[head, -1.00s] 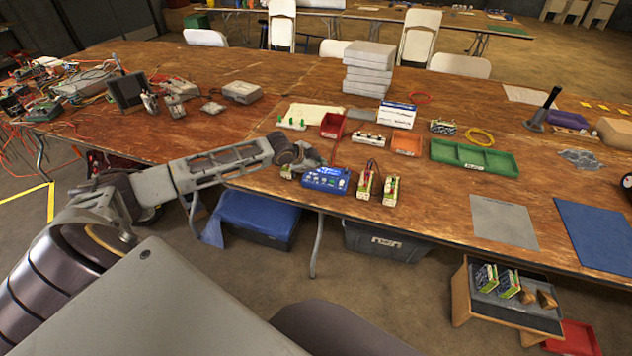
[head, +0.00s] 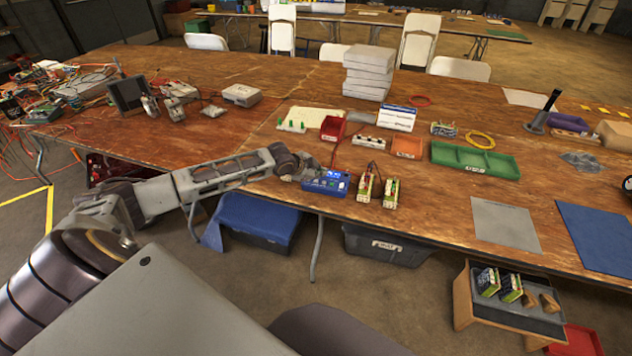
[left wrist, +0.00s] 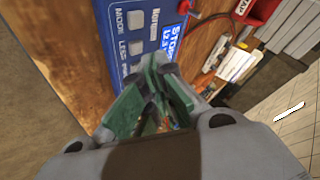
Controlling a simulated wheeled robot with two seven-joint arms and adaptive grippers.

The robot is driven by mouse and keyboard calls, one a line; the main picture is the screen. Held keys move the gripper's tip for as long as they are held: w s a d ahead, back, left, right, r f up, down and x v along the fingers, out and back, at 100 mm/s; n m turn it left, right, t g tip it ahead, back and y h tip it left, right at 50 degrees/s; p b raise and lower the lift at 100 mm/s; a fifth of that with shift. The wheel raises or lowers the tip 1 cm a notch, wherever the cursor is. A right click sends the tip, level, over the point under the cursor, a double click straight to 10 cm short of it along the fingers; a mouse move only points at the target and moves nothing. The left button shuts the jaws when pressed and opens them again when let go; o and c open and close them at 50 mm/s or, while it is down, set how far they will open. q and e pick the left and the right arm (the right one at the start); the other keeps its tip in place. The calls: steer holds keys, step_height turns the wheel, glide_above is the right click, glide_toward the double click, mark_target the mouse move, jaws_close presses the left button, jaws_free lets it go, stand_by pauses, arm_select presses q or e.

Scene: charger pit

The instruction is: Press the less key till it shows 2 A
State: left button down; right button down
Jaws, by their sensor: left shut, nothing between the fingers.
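The blue charger (head: 326,182) sits at the front edge of the table, its panel facing up. In the left wrist view the charger (left wrist: 112,62) shows pale keys, with MODE and LESS printed beside two of them. The LESS key (left wrist: 135,47) lies just beyond my fingertips. Its lit blue display (left wrist: 172,42) begins with STOP, but the rest is too small or covered to read surely. My left gripper (head: 308,175) is shut and empty at the charger's left end; its green fingers (left wrist: 150,75) cover part of the panel. I cannot tell whether they touch a key. My right gripper is not in view.
Two battery packs (head: 378,187) stand right of the charger, with red leads nearby. A red bin (head: 332,128), an orange tray (head: 407,147) and a green tray (head: 475,158) are behind. A grey mat (head: 505,222) lies at the right. Bare wood lies left of the charger.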

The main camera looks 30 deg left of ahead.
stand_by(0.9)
arm_select(q)
steer(key=shift+f, duration=0.35)
steer(key=shift+f+p, duration=0.1)
steer(key=shift+p, duration=0.2)
steer(key=shift+f, duration=0.25)
stand_by(0.6)
steer(key=shift+f, duration=0.2)
stand_by(0.3)
steer(key=shift+r, duration=0.1)
stand_by(0.3)
steer(key=shift+r+p, duration=0.75)
steer(key=shift+p, duration=0.4)
